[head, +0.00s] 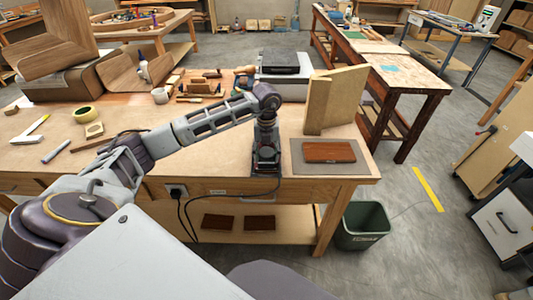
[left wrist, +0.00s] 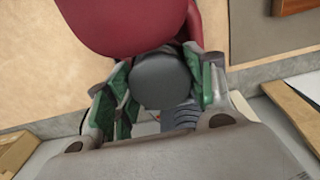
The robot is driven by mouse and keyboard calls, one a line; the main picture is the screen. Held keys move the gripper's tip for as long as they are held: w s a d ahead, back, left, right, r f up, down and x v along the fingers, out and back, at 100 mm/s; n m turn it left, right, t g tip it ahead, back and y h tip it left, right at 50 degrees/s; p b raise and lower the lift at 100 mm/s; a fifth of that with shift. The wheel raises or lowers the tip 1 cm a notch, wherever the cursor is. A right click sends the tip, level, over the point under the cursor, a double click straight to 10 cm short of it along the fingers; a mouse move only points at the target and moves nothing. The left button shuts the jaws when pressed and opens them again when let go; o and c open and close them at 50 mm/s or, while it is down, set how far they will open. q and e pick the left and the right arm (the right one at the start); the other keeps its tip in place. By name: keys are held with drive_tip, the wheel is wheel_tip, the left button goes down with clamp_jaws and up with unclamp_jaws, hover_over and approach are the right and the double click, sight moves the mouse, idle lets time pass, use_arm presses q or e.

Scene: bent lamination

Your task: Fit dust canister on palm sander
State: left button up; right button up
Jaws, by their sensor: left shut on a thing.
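My left gripper (head: 266,152) points down at the front edge of the workbench. In the left wrist view its green-padded fingers (left wrist: 165,92) close around a dark grey rounded part (left wrist: 163,76), which looks like the dust canister. A large red rounded body (left wrist: 125,25), apparently the palm sander, lies directly beyond it. The two look close together, but I cannot tell whether they are joined. In the head view the dark sander base (head: 267,167) shows beneath the gripper, partly hidden by it. My right gripper is not in view.
A reddish-brown board (head: 329,152) lies on a grey mat (head: 298,170) to the right. Upright tan panels (head: 336,98) stand behind it. A black cord (head: 222,201) runs from a front socket (head: 176,191) towards the sander. A green bin (head: 363,225) stands on the floor.

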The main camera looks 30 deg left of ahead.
use_arm(q)
drive_tip(key=o, duration=0.9)
drive_tip(key=shift+o, duration=1.2)
drive_tip(key=shift+r, duration=0.15)
drive_tip(key=shift+r+p, duration=2.15)
drive_tip(key=shift+r, duration=1.25)
